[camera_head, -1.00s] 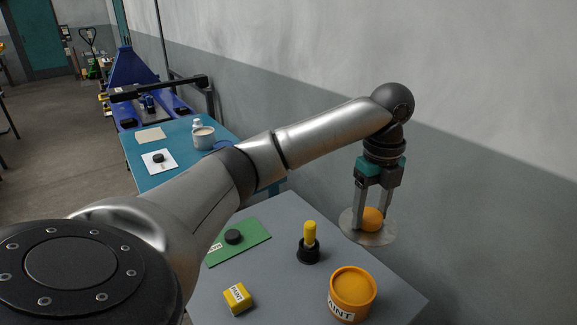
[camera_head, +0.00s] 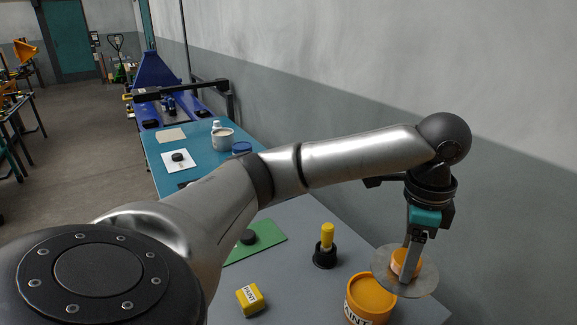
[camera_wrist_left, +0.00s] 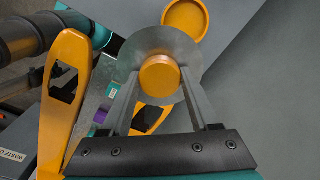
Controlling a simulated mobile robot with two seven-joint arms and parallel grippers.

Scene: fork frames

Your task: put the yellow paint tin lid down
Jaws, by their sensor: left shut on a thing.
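My left gripper (camera_head: 408,266) is shut on the orange-yellow knob of the lid (camera_head: 426,278), a flat grey metal disc held roughly level. In the left wrist view, both fingers of the gripper (camera_wrist_left: 160,76) flank the knob, and the lid disc (camera_wrist_left: 150,45) spreads beyond them. An orange-yellow tin marked "AINT" (camera_head: 369,297) stands on the grey table just left of and below the lid. Its round top (camera_wrist_left: 187,17) shows beyond the disc in the left wrist view. The gap between lid and tin cannot be judged. My right gripper is out of view.
The grey table (camera_head: 292,272) also bears a yellow-topped black holder (camera_head: 326,248), a small yellow block (camera_head: 250,299) and a green mat (camera_head: 266,241) with a black round piece. A teal table (camera_head: 163,152) lies beyond. A wall stands behind the lid.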

